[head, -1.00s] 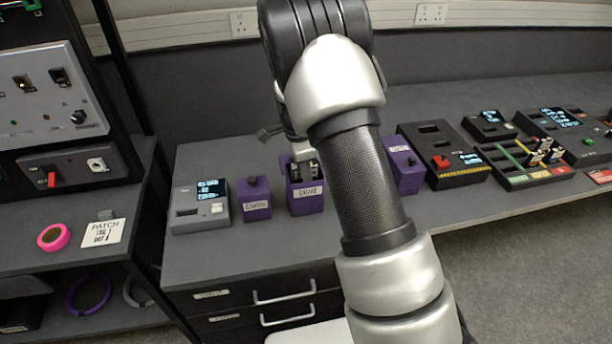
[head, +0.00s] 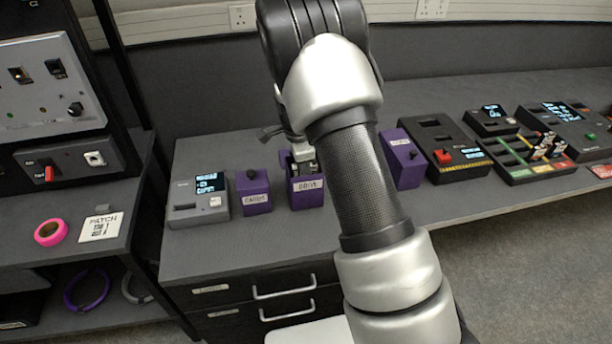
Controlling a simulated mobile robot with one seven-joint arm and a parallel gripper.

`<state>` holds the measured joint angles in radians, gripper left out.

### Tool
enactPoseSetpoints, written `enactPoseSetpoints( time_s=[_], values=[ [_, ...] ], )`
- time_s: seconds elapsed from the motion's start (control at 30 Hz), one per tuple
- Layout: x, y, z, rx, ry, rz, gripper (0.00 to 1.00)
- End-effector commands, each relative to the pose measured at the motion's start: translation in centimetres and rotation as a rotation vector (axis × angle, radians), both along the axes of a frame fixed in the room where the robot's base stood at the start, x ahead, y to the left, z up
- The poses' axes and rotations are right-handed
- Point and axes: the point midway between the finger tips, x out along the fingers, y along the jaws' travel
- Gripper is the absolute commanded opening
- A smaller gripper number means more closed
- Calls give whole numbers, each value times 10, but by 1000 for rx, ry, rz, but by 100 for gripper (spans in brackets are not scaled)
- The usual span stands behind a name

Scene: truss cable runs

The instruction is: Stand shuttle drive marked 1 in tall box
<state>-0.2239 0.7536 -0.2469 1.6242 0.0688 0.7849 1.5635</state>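A tall open-topped purple box (head: 307,195) with a white label, its lettering too small to read surely, stands on the grey bench in the middle of the head view. My gripper (head: 304,166) is pointed down at the top of this box, partly behind my arm. Its fingertips are at or inside the box's mouth, and I cannot tell whether they are open or shut. A dark piece shows at the mouth, but I cannot tell whether it is a drive or part of my gripper. No mark 1 is readable.
Beside it are a purple box with a knob (head: 253,190), a grey display unit (head: 198,203) and another purple box (head: 405,160), partly behind my arm. Black consoles (head: 443,152) and a slotted tray (head: 520,165) stand to the right. Bare bench lies in front of the boxes.

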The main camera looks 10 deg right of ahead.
Motion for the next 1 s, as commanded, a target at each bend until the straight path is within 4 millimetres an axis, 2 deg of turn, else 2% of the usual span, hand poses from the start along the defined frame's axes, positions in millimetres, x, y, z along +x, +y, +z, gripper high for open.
enactPoseSetpoints(
  time_s=[0.3,0.33,0.43,0.47,0.57,0.6,0.63,1.0],
  values=[
    [0,0,1,0,-1,0,0],
    [0,0,1,0,-1,0,25],
    [0,0,1,0,-1,0,42],
    [0,0,1,0,-1,0,44],
    [0,0,1,0,-1,0,44],
    [0,0,0,0,1,0,34],
    [0,0,0,0,1,0,31],
    [0,0,0,0,0,0,31]
  ],
)
